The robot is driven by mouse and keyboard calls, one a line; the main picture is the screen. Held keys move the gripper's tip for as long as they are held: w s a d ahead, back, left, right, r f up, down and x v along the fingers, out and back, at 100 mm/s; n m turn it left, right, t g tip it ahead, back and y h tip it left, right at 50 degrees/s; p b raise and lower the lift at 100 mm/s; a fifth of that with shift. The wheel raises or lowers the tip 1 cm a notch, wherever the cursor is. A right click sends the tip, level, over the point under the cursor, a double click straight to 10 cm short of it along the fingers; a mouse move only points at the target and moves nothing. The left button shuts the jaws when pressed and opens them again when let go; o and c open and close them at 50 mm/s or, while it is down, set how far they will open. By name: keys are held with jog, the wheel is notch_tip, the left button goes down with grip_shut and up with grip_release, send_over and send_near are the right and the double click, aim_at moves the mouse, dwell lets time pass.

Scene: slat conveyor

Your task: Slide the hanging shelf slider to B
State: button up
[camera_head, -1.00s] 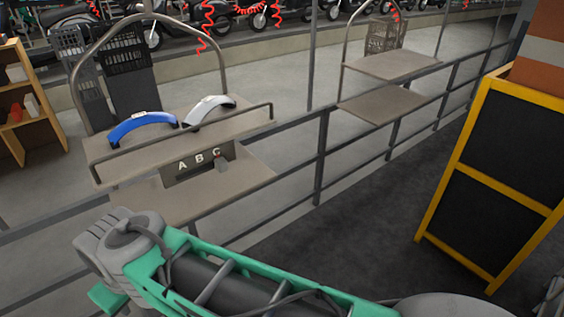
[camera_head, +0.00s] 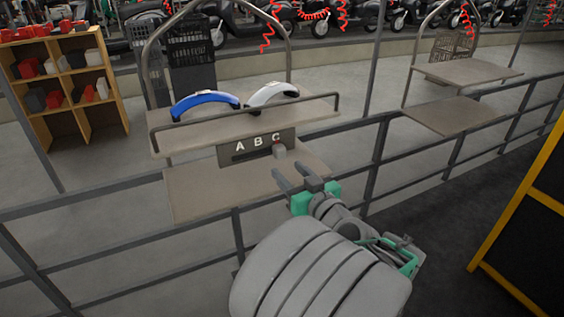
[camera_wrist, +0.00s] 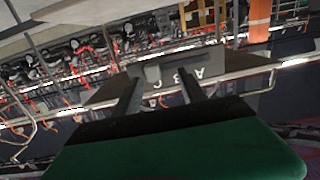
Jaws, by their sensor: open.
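The slider panel (camera_head: 228,153) with the letters A, B and C hangs under the upper board of the near cart. Its small grey slider knob (camera_head: 279,152) stands below the C, at the panel's right end. My gripper (camera_head: 290,169) is open and empty, a little in front of the knob. In the wrist view the panel (camera_wrist: 105,93) appears upside down. There the knob (camera_wrist: 153,72) shows between the two dark fingers (camera_wrist: 159,82), near the left one; I cannot tell whether they touch.
The cart's lower shelf (camera_head: 205,190) lies under the panel. A grey railing (camera_head: 375,160) runs beside the cart. A black-yellow board (camera_head: 535,215) stands at right.

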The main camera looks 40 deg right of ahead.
aim_at(282, 154)
jog(key=shift+t+h, duration=0.3)
jog(key=shift+h, duration=0.1)
jog(key=p+x, duration=0.1)
jog(key=x, duration=0.3)
jog(key=d+p+x, duration=0.1)
jog(key=x, duration=0.2)
jog(key=shift+d+r+p, duration=0.15)
jog(key=shift+r+p, duration=0.15)
jog(key=shift+r, duration=0.1)
jog(key=shift+s, duration=0.1)
grip_shut()
dwell(0.5)
